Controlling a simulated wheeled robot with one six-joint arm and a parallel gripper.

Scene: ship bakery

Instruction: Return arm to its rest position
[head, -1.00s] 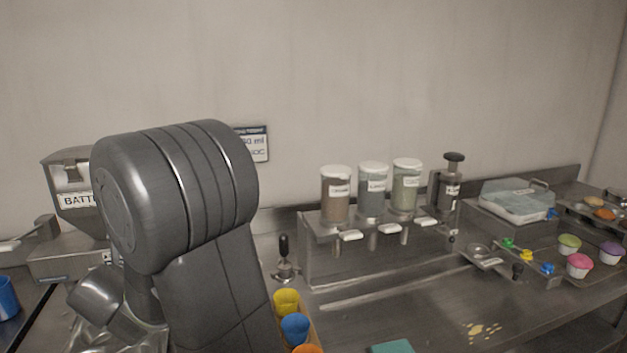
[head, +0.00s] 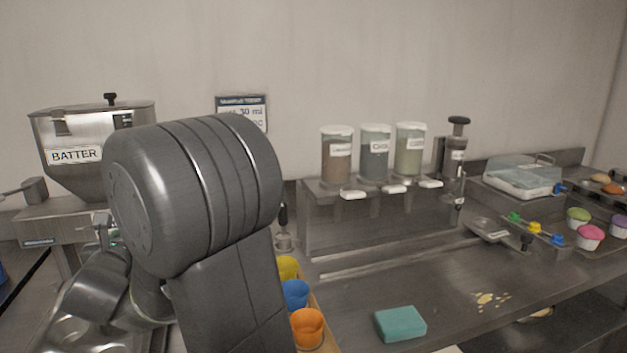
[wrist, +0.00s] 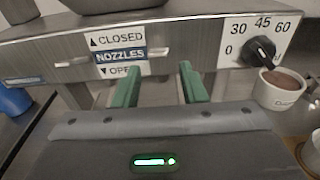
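My gripper (wrist: 160,88) shows in the wrist view with its two green fingers apart and nothing between them. It is open and faces the front of the steel batter machine (wrist: 190,45), which has a nozzles label (wrist: 120,55) and a black timer dial (wrist: 260,50). In the head view my arm's large grey joint covers the left middle, and my gripper is hidden from that camera. The batter hopper (head: 75,154) stands behind the arm on the left.
Yellow, blue (head: 296,293) and orange (head: 307,327) cups stand right beside my arm. A teal sponge (head: 400,323) lies on the counter near a yellowish spill (head: 488,299). Labelled dispensers (head: 375,155) stand behind. A cup of brown contents (wrist: 283,90) is under the dial. The central counter is mostly clear.

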